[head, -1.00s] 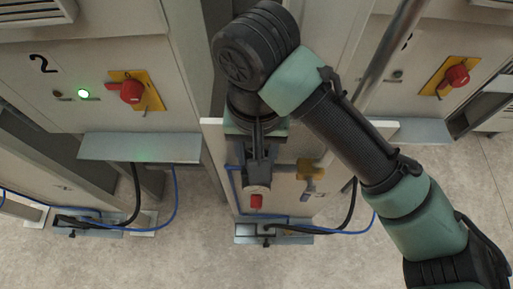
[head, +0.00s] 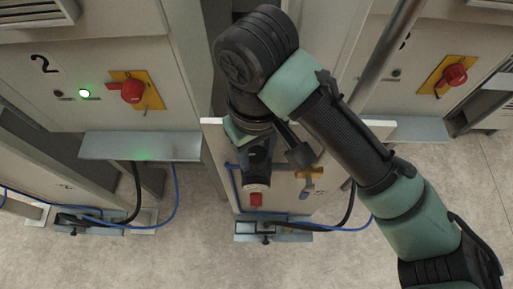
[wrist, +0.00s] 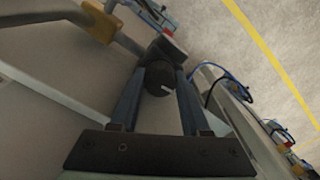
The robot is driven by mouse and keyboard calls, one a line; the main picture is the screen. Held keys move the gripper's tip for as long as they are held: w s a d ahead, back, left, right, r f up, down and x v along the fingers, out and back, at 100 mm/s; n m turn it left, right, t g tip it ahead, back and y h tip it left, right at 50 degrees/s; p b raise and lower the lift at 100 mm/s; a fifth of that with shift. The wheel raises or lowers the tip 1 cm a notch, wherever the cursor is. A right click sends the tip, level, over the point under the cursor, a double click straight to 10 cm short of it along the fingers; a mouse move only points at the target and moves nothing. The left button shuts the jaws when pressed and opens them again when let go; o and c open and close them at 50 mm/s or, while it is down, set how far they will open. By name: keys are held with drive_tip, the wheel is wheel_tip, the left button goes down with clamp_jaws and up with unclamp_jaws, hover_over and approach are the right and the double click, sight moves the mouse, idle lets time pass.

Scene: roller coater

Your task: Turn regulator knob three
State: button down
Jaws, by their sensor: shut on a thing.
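The black regulator knob (wrist: 158,79), with a short white mark on its face, sits between the two fingers of my gripper (wrist: 161,74) in the wrist view. The fingers are shut on its sides. In the head view my gripper (head: 258,168) points down along a pale panel, and the knob (head: 257,184) shows dark at its tip, just above a red part. No number for this knob can be read. My fingers hide part of its sides.
A yellow-handled valve (head: 311,178) is close right of my gripper on the panel (head: 285,200). Blue hose (head: 341,232) and a black cable run below. A red switch (head: 132,92) on a yellow plate is at left, another (head: 455,75) at right.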

drive_tip(key=shift+r, duration=0.1)
idle(0.3)
drive_tip(key=shift+c, duration=1.9)
unclamp_jaws()
